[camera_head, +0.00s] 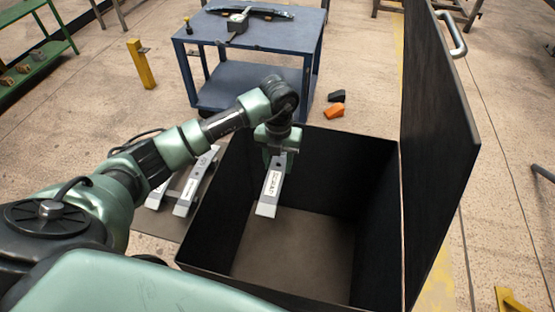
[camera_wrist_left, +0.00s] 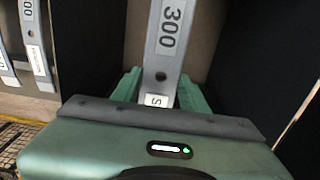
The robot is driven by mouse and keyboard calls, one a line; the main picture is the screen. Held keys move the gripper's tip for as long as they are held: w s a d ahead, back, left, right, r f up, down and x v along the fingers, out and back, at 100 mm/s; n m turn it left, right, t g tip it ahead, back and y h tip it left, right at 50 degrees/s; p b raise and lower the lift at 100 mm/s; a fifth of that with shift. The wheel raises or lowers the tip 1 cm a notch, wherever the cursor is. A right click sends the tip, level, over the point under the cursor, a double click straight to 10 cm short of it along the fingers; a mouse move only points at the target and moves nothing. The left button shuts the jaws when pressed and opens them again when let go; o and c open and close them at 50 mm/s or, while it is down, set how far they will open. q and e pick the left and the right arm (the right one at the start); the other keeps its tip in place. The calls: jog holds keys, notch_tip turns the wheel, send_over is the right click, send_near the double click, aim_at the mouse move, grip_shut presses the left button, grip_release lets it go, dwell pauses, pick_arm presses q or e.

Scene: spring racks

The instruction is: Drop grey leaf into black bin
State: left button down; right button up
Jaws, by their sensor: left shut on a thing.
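A grey leaf (camera_head: 270,190) with a white label hangs from my left gripper (camera_head: 277,158), which is shut on it. The leaf is over the open black bin (camera_head: 330,160), inside the outline of its rim, with bare bin floor below. In the left wrist view the leaf (camera_wrist_left: 168,40) is marked 300 and runs up from between the green fingers (camera_wrist_left: 160,88). The far part of the leaf runs out of that view. My right gripper is not in view.
The bin's tall black lid (camera_head: 437,130) stands open on the right. Other grey leaves (camera_head: 196,180) lie on a rack left of the bin. A blue cart (camera_head: 255,85) stands behind. Orange (camera_head: 334,111) and black (camera_head: 337,96) blocks lie on the floor nearby.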

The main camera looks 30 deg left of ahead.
pick_arm(q)
notch_tip(320, 180, down, 16)
jog(key=b, duration=1.1)
jog(key=shift+w+r, duration=0.1)
jog(key=c, duration=0.7)
grip_release()
jog(key=shift+c, duration=0.2)
jog(key=shift+o, duration=0.3)
jog(key=shift+r+b, duration=0.4)
jog(key=shift+r, duration=3.45)
